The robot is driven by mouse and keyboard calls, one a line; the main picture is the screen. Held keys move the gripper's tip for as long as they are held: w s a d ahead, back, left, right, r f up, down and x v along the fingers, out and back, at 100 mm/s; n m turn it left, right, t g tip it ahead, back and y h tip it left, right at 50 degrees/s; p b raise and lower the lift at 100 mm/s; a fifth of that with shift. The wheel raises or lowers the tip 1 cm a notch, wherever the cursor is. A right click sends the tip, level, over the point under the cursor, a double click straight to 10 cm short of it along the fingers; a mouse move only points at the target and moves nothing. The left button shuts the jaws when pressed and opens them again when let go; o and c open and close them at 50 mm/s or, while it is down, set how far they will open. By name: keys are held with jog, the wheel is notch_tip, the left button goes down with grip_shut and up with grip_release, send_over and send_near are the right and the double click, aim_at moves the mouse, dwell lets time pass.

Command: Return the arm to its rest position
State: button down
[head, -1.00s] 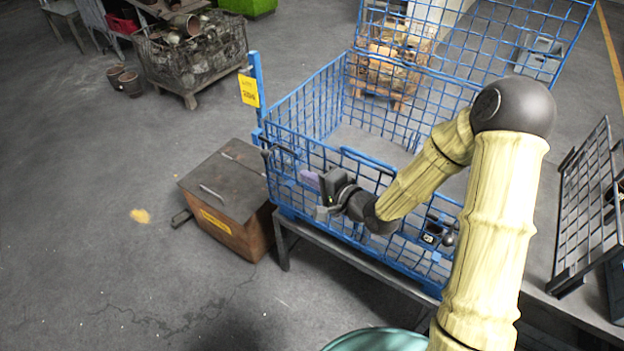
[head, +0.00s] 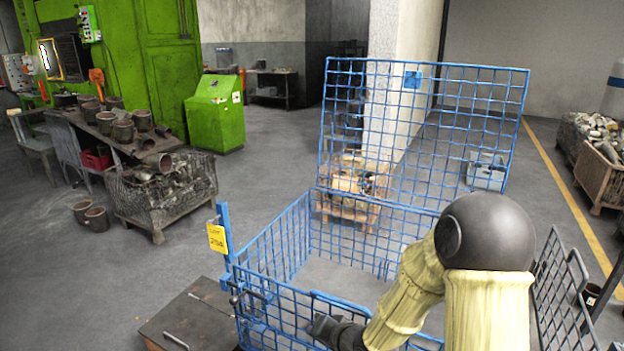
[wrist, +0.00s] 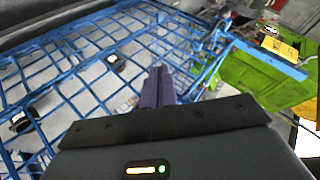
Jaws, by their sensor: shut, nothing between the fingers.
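My arm, in a pale yellow sleeve, rises at the lower right of the head view and bends at a dark round elbow. My gripper (head: 325,326) is at the front wall of the blue wire basket (head: 262,318), low in the head view, and its fingertips are hard to make out there. In the wrist view the two purple fingers (wrist: 158,88) are together with nothing between them. The blue mesh of the basket (wrist: 60,58) fills the left of that view. The basket's mesh lid (head: 420,125) stands up at the back.
A brown box (head: 190,318) is left of the basket, and a dark wire rack (head: 562,300) stands at right. A yellow tag (head: 217,238) hangs on the basket's post. A scrap bin (head: 165,195) and green cabinet (head: 215,113) are farther back.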

jog(key=s+d+r+n+g+h+p, duration=0.3)
jog(key=s+d+r, duration=0.7)
jog(key=s+d, duration=0.4)
jog(key=s+g+h+p, duration=0.1)
jog(key=g+h, duration=0.1)
jog(key=h, duration=0.1)
jog(key=shift+s+d+r+n+h, duration=0.2)
jog(key=shift+s+d+n+h, duration=0.1)
jog(key=shift+n, duration=0.1)
jog(key=shift+w+p, duration=0.1)
jog(key=shift+p, duration=0.25)
